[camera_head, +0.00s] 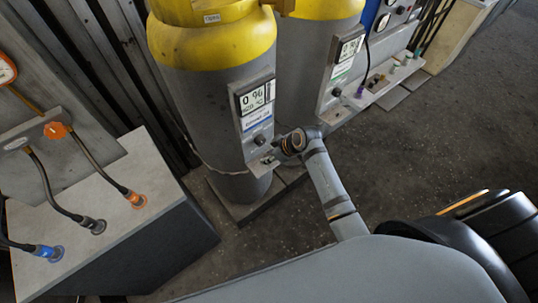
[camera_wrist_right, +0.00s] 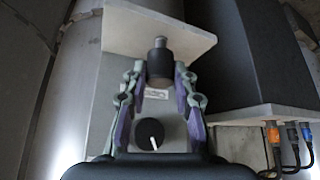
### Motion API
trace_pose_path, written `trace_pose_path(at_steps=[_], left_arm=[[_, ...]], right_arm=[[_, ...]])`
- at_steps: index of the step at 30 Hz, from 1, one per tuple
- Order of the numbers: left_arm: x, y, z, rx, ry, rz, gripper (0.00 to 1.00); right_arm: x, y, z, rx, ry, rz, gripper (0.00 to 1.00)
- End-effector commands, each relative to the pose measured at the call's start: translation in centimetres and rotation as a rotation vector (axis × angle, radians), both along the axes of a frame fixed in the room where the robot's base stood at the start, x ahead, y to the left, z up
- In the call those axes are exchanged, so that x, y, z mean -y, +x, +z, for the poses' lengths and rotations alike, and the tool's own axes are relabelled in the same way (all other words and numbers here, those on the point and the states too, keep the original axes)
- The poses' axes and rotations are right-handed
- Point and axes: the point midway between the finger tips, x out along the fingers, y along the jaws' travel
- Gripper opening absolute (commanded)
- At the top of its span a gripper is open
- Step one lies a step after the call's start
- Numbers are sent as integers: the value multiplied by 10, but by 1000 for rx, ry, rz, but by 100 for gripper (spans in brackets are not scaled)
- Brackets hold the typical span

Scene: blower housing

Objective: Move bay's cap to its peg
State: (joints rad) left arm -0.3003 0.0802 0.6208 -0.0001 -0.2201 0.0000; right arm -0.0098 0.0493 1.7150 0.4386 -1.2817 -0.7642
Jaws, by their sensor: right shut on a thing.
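In the right wrist view a dark, grey-topped cylindrical cap (camera_wrist_right: 160,62) sits between the fingertips of my right gripper (camera_wrist_right: 160,80). The fingers are shut on it from both sides. The cap overlaps a pale shelf plate (camera_wrist_right: 125,32) in the picture; I cannot tell whether it touches the plate. In the head view my right gripper (camera_head: 271,160) is at the small shelf under the front cylinder's display panel (camera_head: 256,98). The cap is too small to make out there, and I cannot identify its peg. My left gripper is not in view.
A black knob (camera_wrist_right: 150,133) lies close under the fingers. A bench (camera_head: 110,185) at left carries blue, grey and orange hose connectors. Open floor (camera_head: 390,160) lies at right.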

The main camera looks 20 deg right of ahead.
Motion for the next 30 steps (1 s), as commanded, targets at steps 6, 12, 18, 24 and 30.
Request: trace_pose_path(at_steps=[6, 12, 18, 24, 30], left_arm=[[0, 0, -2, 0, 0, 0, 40], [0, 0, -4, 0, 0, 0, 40], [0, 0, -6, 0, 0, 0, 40], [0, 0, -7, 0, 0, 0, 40], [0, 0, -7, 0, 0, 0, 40]], right_arm=[[0, 0, -6, -2, 0, 0, 0], [0, 0, -11, -2, 0, 0, 0], [0, 0, -16, -1, 1, 0, 0], [0, 0, -20, -1, 1, 0, 28], [0, 0, -20, -1, 1, 0, 53]])
